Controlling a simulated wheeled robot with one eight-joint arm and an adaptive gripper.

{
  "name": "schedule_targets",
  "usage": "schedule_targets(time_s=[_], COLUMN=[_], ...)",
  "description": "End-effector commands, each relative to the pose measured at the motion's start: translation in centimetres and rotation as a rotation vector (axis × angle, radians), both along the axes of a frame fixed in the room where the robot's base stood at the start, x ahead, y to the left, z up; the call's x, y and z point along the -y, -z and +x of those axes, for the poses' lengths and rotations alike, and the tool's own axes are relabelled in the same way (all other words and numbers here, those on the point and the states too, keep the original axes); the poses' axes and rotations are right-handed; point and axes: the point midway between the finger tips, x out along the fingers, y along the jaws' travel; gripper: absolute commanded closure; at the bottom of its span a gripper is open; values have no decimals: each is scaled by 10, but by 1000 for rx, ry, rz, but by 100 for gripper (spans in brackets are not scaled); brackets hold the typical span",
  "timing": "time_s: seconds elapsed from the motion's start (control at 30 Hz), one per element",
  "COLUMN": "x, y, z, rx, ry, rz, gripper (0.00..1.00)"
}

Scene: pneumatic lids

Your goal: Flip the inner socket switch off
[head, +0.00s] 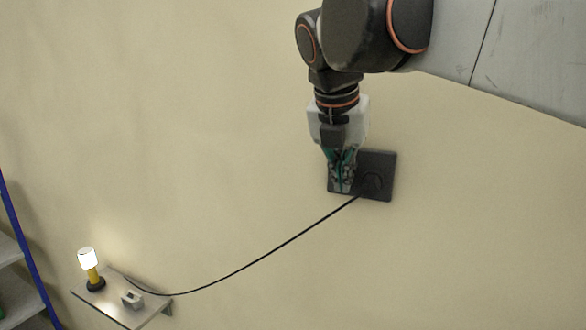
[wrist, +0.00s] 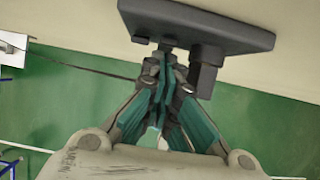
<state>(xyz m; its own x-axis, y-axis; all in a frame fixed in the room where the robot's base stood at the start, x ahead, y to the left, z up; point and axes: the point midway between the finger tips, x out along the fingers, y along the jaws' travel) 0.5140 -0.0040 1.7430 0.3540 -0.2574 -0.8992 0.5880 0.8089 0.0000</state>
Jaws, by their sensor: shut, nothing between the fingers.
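A dark socket plate (head: 385,164) is fixed to the wall, with a round plug (head: 373,181) in its right part. My gripper (head: 342,190) covers the plate's left part. In the wrist view the plate (wrist: 225,32) is at the top and the plug (wrist: 207,66) sticks out from it. My gripper (wrist: 167,58) is shut and empty, with its tips close to a small knob between the plug and another small knob (wrist: 140,39) near the plate's end. The tips hide most of the middle knob; I cannot tell whether they touch it or how the switches are set.
A black cord (head: 255,262) runs from the plug down left to a small wall shelf (head: 115,306). On the shelf stand a lit lamp (head: 91,270) with a yellow stem and a small grey block (head: 132,299). A blue-edged rack (head: 25,250) stands at the far left.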

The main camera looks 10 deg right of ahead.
Motion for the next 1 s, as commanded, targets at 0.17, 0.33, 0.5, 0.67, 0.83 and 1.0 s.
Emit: schedule_targets(time_s=[0.17, 0.33, 0.5, 0.67, 0.83, 1.0], x=[1, 1, 3, 4, 4, 4], y=[1, 1, 8, 17, 17, 16], z=[2, 2, 4, 6, 6, 6], rx=[0, 0, 51, 95, 94, 94], ry=[0, 0, -1, -1, 0, 0], rz=[0, 0, -39, -70, -68, -68], gripper=[100, 100, 100, 100, 100, 100])
